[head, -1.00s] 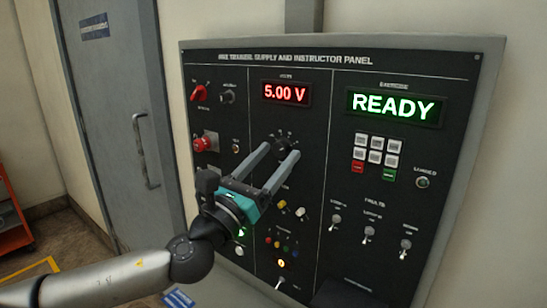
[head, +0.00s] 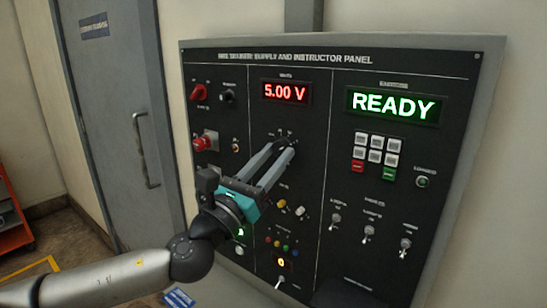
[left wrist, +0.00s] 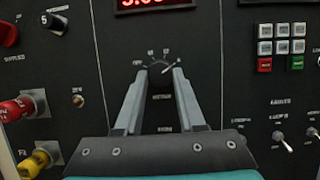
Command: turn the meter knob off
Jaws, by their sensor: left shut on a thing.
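The meter knob is a small black rotary knob (left wrist: 160,72) below the red display, with a ring of printed marks around its upper side. Its pointer lies toward the upper right in the left wrist view. My left gripper (head: 281,147) reaches to the panel from the lower left. Its two grey fingers (left wrist: 161,74) are shut on the knob, one on each side. In the head view the fingers hide most of the knob. My right gripper is in neither view.
The panel (head: 490,60) carries a red 5.00 V display (head: 286,92), a green READY display (head: 394,105), a keypad (head: 376,149) and several toggle switches. A grey door (head: 105,120) stands left of the panel.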

